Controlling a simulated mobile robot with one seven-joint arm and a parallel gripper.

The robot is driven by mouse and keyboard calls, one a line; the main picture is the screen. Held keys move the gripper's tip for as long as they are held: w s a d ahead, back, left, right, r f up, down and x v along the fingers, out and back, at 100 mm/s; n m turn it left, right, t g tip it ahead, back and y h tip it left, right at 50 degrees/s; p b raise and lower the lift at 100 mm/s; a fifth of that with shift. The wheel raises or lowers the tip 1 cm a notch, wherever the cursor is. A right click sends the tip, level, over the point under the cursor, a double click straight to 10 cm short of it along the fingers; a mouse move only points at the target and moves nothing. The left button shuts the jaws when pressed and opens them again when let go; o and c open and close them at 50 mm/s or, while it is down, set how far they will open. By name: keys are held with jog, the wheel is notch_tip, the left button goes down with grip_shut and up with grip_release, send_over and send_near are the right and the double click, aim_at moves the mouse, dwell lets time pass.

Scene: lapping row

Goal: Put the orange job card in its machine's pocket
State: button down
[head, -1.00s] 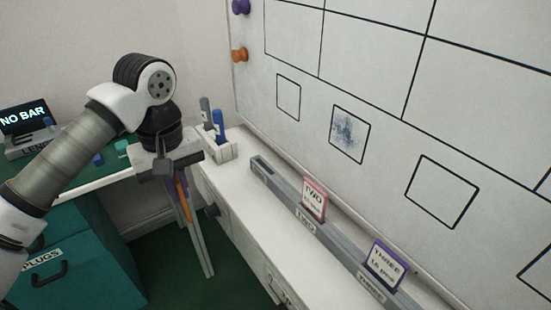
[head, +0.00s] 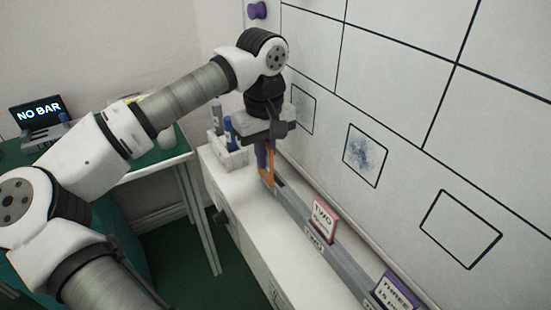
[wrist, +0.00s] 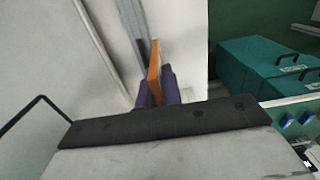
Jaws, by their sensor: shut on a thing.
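The orange job card (head: 269,167) hangs upright below my gripper (head: 265,152), over the far end of the grey rail of pockets (head: 290,203). My gripper is shut on the card. In the wrist view the orange card (wrist: 154,68) stands edge-on between the purple fingers (wrist: 157,92), close to the grey rail (wrist: 134,32). I cannot tell whether the card's lower edge is in the rail. Further along the rail stand a red-framed card marked TWO (head: 323,217) and a purple-framed card marked THREE (head: 395,291). The label at the rail's far end is hidden behind my gripper and the card.
A white holder with markers (head: 229,155) stands on the white ledge just left of my gripper. The whiteboard (head: 415,100) rises close on the right, with a purple knob (head: 257,10) on its edge. A green table (head: 150,158) with a NO BAR display (head: 40,112) stands left.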

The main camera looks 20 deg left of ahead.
jog(key=shift+w+d+f, duration=0.25)
jog(key=shift+w+f, duration=0.05)
jog(key=shift+f, duration=0.4)
jog(key=shift+w+d+f, duration=0.2)
jog(key=shift+w+f, duration=0.15)
jog(key=shift+f, duration=0.3)
jog(key=shift+w+d+f, duration=0.25)
jog(key=shift+w+f, duration=0.05)
jog(key=shift+f, duration=0.4)
jog(key=c, duration=1.6)
grip_release()
jog(key=shift+r, duration=0.1)
jog(key=shift+o, duration=0.2)
jog(key=shift+r, duration=0.1)
jog(key=shift+r+p, duration=0.3)
jog(key=shift+p, duration=0.1)
notch_tip(320, 180, up, 7)
